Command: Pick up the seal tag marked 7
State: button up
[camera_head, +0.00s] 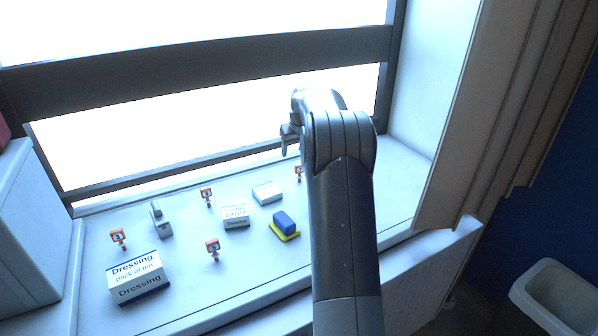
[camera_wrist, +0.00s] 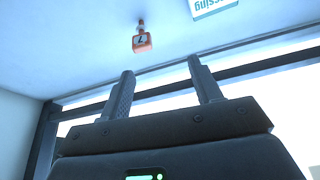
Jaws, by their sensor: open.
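Several small orange seal tags with white faces stand on the white sill. In the head view they are at far left (camera_head: 118,238), back (camera_head: 207,196), front (camera_head: 213,249) and beside my arm (camera_head: 298,172), the last partly hidden. Their marks are too small to read there. In the wrist view one orange tag (camera_wrist: 141,40) shows a dark mark that looks like a 7, seen upside down. It is beyond my fingertips, apart from them. My gripper (camera_wrist: 163,74) is open and empty. In the head view my gripper (camera_head: 288,141) is above the back of the sill, partly hidden by my arm.
A Dressing pack (camera_head: 138,277), a smaller labelled box (camera_head: 235,215), a white box (camera_head: 267,192), a grey clip-like item (camera_head: 160,220) and a blue block on a yellow base (camera_head: 285,226) share the sill. The window frame (camera_head: 180,165) runs behind. A white box lies near the tag (camera_wrist: 213,8).

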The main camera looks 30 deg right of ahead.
aim_at(299, 170)
jog(key=w+d+f, duration=0.1)
jog(key=f, duration=0.2)
jog(key=w+d+f, duration=0.1)
jog(key=f, duration=0.2)
jog(key=w+d+f, duration=0.1)
jog(key=w+f, duration=0.1)
jog(key=shift+d+f, duration=0.3)
jog(key=shift+f, duration=0.1)
jog(key=x, duration=0.5)
jog(key=shift+s+d+f, duration=0.1)
jog(key=shift+s, duration=0.2)
jog(key=c, duration=1)
jog(key=shift+c, duration=0.2)
